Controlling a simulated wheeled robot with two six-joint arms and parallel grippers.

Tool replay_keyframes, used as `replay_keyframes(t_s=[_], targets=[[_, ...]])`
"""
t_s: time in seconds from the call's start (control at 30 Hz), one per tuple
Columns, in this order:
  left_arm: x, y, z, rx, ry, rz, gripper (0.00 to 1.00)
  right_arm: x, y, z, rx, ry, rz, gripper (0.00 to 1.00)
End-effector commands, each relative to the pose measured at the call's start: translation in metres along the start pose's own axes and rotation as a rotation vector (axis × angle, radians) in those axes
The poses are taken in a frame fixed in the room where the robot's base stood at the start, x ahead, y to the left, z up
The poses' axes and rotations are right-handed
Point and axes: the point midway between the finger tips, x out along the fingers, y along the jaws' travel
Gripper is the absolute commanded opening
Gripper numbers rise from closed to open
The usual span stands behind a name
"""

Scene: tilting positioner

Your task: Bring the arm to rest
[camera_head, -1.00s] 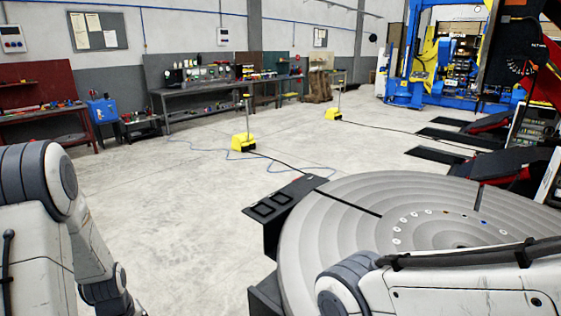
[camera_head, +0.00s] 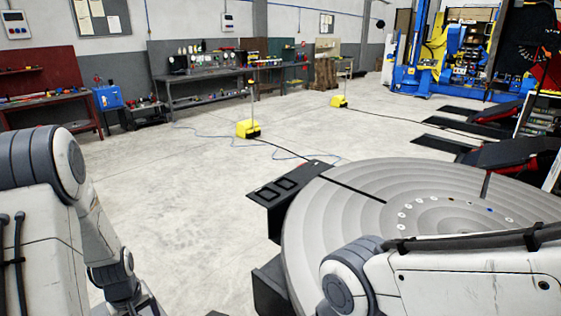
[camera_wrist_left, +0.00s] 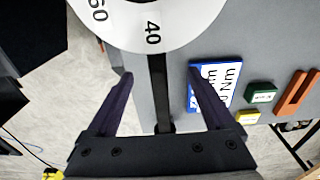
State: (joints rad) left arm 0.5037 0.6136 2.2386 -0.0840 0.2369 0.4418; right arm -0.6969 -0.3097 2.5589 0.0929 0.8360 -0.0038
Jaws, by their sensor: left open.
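My left gripper (camera_wrist_left: 160,72) shows in the left wrist view with its two dark fingers spread and nothing between them but a black bar (camera_wrist_left: 158,92) seen beyond. A blue-framed label (camera_wrist_left: 222,86) reading Nm sits behind the right finger. In the head view, part of my left arm (camera_head: 45,165) stands at the left edge and part of my right arm (camera_head: 470,280) crosses the lower right. Neither gripper shows in the head view.
A large round grey table (camera_head: 330,215) fills the lower right, partly behind my right arm. The panel carries a green button (camera_wrist_left: 262,92), a yellow button (camera_wrist_left: 248,117) and an orange bar (camera_wrist_left: 296,92). A yellow box (camera_head: 247,128) stands on open floor. Workbenches line the far wall.

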Motion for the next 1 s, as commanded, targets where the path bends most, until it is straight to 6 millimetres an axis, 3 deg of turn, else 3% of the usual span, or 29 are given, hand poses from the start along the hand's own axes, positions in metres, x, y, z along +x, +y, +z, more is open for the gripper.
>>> replay_keyframes(t_s=[0.03,0.3,0.8,1.0], targets=[[-0.014,0.0,-0.001,0.0,0.0,0.0,0.87,-0.013,-0.001,-0.001,0.0,0.0,0.0,1.0],[-0.05,0.0,-0.003,0.0,-0.001,0.0,0.87,-0.042,-0.003,-0.002,0.0,-0.001,0.0,1.0],[-0.056,0.0,-0.003,0.001,-0.001,0.0,0.87,-0.045,-0.003,-0.002,0.001,-0.002,0.0,1.0],[-0.064,0.009,-0.003,0.025,0.008,0.006,0.87,-0.045,-0.002,0.0,0.005,-0.012,0.002,1.0]])
